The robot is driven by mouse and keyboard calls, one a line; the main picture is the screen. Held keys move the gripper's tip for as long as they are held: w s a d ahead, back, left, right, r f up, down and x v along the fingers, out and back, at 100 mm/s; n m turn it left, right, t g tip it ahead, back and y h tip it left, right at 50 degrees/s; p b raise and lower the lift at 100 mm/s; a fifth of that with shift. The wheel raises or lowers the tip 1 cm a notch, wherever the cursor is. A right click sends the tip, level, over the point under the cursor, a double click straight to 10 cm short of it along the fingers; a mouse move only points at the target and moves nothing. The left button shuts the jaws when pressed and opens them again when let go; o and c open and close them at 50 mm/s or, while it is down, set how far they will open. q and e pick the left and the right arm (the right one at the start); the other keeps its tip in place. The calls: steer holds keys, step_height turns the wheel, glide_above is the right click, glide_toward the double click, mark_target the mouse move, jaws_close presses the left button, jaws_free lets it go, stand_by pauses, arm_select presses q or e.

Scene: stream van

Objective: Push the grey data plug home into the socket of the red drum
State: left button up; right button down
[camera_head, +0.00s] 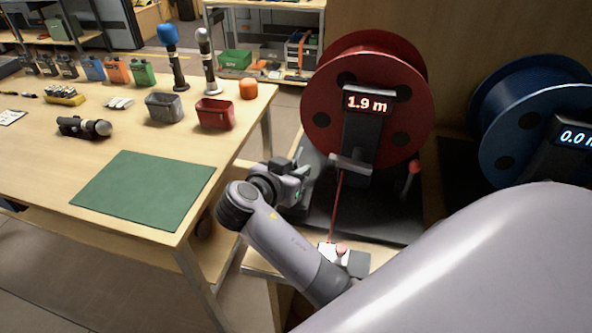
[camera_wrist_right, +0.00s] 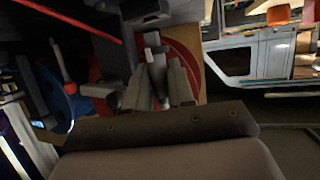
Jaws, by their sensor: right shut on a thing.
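The red drum (camera_head: 318,95) stands on a dark base on the right side and its display reads 1.9 m. My right gripper (camera_head: 300,174) is beside the drum's lower left, above the dark base (camera_head: 372,222). In the right wrist view, its fingers (camera_wrist_right: 160,85) are shut on a small grey piece (camera_wrist_right: 157,68), which looks like the grey data plug. Part of the red drum (camera_wrist_right: 190,62) shows behind the fingers. The plug is hard to make out in the head view. I cannot make out the socket or whether the plug touches it. My left gripper is out of view.
A red cable (camera_head: 338,205) runs from the drum to a small white and red piece (camera_head: 335,249) near my right forearm. A blue drum (camera_head: 500,120) stands at right. The table (camera_head: 105,140) at left holds a green mat (camera_head: 145,188), bins and microphones.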

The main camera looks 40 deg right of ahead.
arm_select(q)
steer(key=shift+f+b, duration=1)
arm_select(e)
steer(key=shift+f, duration=1.2)
steer(key=c, duration=0.9)
jaws_free()
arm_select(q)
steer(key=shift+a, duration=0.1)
arm_select(e)
steer(key=shift+r, duration=0.1)
